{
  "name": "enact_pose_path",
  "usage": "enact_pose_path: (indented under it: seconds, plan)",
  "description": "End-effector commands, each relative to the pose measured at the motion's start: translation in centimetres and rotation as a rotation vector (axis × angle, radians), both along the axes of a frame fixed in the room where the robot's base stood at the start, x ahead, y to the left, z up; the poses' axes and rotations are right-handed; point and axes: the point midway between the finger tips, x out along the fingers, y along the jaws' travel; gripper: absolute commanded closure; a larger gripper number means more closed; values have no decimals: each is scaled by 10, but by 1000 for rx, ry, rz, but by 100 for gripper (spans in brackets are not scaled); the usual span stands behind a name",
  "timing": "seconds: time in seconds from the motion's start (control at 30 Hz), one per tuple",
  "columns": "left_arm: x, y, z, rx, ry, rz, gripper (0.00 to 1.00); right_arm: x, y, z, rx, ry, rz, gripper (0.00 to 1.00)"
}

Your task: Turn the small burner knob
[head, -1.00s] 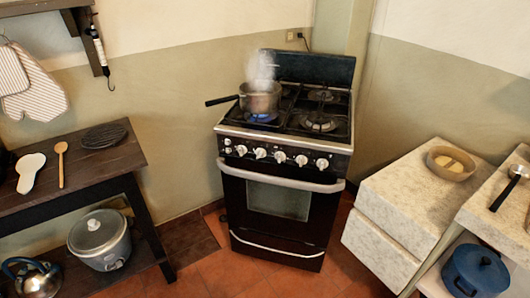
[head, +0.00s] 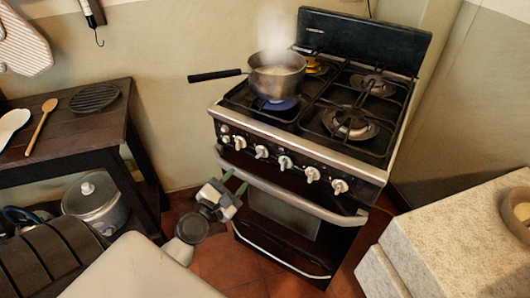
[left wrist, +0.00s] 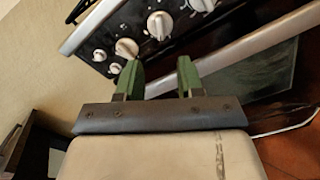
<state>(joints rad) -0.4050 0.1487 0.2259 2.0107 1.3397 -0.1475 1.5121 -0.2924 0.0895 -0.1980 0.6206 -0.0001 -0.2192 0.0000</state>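The black stove's front panel carries a row of several white knobs, from the leftmost large knob (head: 240,142) to the rightmost knob (head: 339,186). I cannot tell which one is the small burner knob. The leftmost large knob also shows in the left wrist view (left wrist: 127,47), just beyond my fingers. Two smaller round controls (left wrist: 100,55) sit left of it. My left gripper (head: 234,182) is open and empty, below and in front of the panel's left part. Its two green fingers point toward the panel in the left wrist view (left wrist: 160,68). My right gripper is out of view.
A steaming pot (head: 275,78) sits over a blue flame, its handle sticking out left. The oven handle bar (head: 290,198) runs below the knobs, close to my gripper. A dark table (head: 75,130) stands left, a stone-topped counter (head: 460,245) right.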

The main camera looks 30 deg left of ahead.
Motion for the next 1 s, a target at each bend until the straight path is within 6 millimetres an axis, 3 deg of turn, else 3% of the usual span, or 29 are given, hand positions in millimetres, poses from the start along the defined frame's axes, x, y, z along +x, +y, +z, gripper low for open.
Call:
enact_pose_path:
  seconds: [0.2,0.5,0.93,1.0]
  plan:
    - [41,0,4,2,-2,-1,63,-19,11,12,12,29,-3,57]
    - [88,0,0,5,1,-1,63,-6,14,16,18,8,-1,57]
    - [99,0,0,6,2,-1,63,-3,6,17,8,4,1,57]
    - [99,0,0,6,2,-1,72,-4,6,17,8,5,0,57]
